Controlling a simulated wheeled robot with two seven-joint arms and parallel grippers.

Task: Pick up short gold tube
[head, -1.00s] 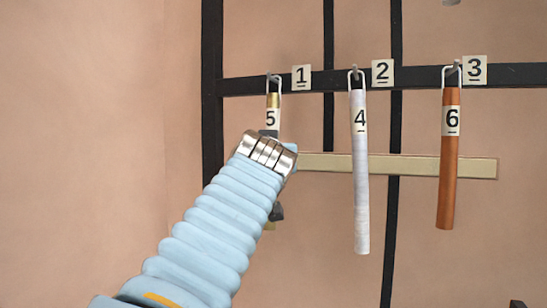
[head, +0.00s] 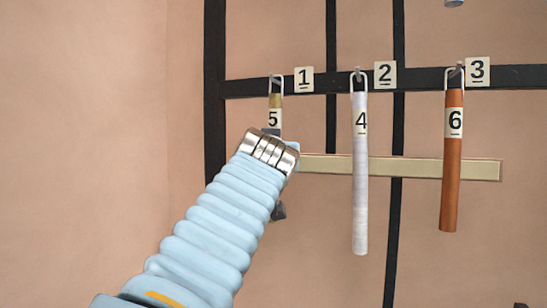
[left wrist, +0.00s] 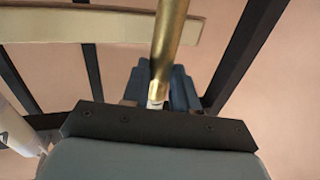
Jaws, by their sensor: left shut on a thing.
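The short gold tube (head: 275,101) with a "5" tag hangs by a white loop at the hook beside the "1" label in the head view. My left gripper (head: 279,172) covers its lower part, with dark finger parts showing above and below my wrist. In the left wrist view the gold tube (left wrist: 168,45) runs down between the fingers of the left gripper (left wrist: 157,88), which is shut on it. The loop still appears at the hook. The tube's lower end is hidden in the head view. My right gripper is not in view.
A white tube (head: 360,190) tagged "4" and a copper tube (head: 450,180) tagged "6" hang to the right from a dark bar (head: 425,79). A pale horizontal strip (head: 410,168) runs behind them. The space left of the rack is clear.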

